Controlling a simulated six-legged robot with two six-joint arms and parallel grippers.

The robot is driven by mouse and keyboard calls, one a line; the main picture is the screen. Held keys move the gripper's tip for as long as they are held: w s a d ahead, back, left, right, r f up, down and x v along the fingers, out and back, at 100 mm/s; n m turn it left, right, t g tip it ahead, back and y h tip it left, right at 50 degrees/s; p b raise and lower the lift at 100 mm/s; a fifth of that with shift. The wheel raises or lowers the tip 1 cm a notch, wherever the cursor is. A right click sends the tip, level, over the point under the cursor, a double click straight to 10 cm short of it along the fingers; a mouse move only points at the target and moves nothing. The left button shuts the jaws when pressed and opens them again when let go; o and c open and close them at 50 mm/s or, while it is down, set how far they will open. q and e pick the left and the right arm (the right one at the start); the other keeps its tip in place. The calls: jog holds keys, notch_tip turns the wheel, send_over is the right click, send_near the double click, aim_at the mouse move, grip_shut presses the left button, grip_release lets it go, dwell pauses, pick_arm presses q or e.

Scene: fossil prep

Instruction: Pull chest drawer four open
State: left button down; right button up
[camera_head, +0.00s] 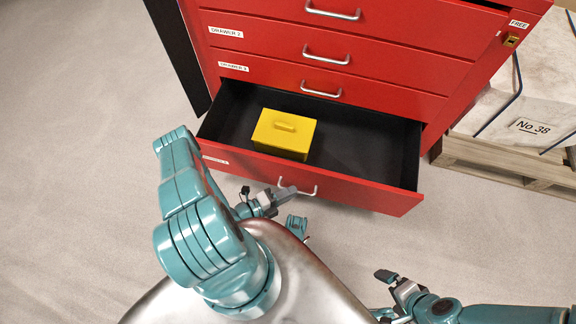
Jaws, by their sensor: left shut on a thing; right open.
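The red chest (378,38) stands ahead of me with several drawers. Its bottom drawer (385,197), whose label is too small to read surely, is pulled out, showing a black inside. A yellow lidded box (285,132) sits inside it, left of the middle. My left gripper (285,191) is at the silver handle (308,192) on that drawer's front and is shut on it. My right gripper (387,281) is open and empty at the lower right, apart from the chest. The drawers above, including drawer 2 and drawer 3 (260,80), are shut.
A wooden pallet (500,160) with a wrapped pale block (530,110) marked "No 38" stands to the right of the chest. A small latch (511,40) with a "FREE" label is on the chest's right edge. The grey floor is clear on the left and in front.

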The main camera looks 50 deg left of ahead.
pick_arm(q)
jog(key=shift+a, duration=0.15)
jog(key=c, duration=1.2)
grip_release()
jog(key=shift+o, duration=0.2)
